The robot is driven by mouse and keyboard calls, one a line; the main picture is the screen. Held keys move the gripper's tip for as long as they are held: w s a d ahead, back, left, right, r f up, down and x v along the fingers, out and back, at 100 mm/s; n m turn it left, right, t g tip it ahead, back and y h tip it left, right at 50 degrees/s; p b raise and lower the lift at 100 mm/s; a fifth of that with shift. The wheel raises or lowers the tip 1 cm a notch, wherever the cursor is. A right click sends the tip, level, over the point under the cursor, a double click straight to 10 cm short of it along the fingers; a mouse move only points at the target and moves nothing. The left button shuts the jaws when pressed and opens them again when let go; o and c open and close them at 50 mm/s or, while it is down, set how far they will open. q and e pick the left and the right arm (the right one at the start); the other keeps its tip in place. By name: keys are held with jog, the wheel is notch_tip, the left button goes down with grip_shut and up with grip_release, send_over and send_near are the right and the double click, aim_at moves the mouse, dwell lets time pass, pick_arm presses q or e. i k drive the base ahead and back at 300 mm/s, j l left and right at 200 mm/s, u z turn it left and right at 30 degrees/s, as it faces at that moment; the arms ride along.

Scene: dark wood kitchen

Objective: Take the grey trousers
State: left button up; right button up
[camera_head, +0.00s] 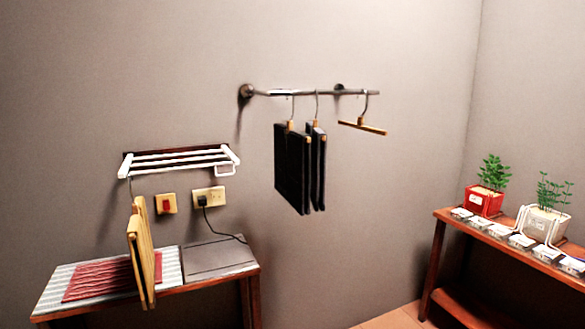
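Two dark folded garments, likely trousers, hang from hangers on a metal wall rail (310,93). The larger left one (291,168) and the narrower right one (317,165) both look almost black; I cannot tell which is grey. An empty wooden hanger (362,127) hangs at the rail's right end. A tan-yellow folded garment (143,255) hangs from the white wall rack (180,160) at the left. Neither of my grippers is in view.
A wooden table (220,270) with a striped cloth and a red cloth (100,280) stands below the rack. A second table (445,225) at the right holds a red potted plant (484,200), a white potted plant (542,222) and several small boxes. The wall below the rail is clear.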

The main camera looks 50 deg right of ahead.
aim_at(319, 144)
jog(key=i+z, duration=0.1)
jog(key=z, duration=0.85)
jog(key=i+j+z, duration=0.1)
jog(key=z, duration=0.35)
jog(key=j+z, duration=0.1)
jog(key=z, duration=0.4)
jog(key=i+j, duration=0.05)
